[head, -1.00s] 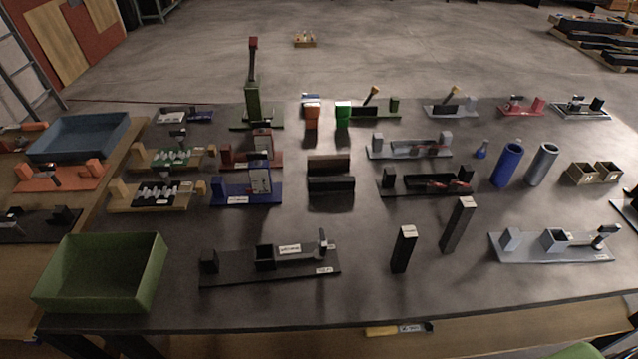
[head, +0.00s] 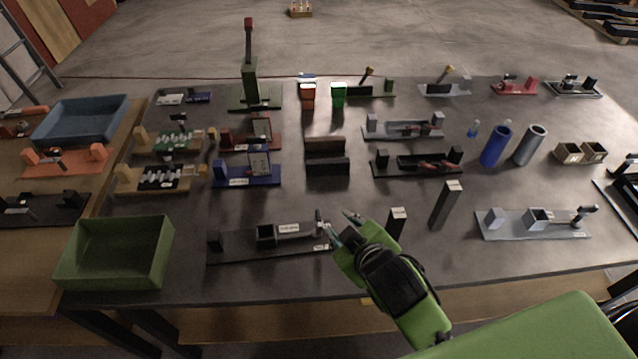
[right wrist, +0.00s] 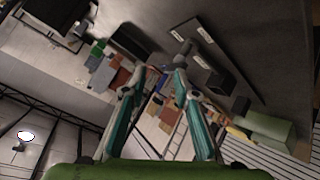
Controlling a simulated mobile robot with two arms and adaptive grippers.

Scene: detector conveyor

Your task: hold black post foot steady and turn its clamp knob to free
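The black post foot (head: 240,246) is a long dark plate at the front of the table in the head view. It carries a small block at its left end, a square socket (head: 266,233) in the middle and a small upright clamp part with the knob (head: 320,222) at its right end. My right gripper (head: 340,222) is open and empty, with its fingertips close to that right end; I cannot tell whether they touch it. In the right wrist view its two teal fingers (right wrist: 155,85) are spread apart. My left gripper is not in view.
Two upright black posts (head: 446,205) stand right of my right gripper. A green tray (head: 110,275) is at the left front, and a grey post foot (head: 510,230) at the right. Several other fixtures fill the table's back half. Bare tabletop lies behind the black foot.

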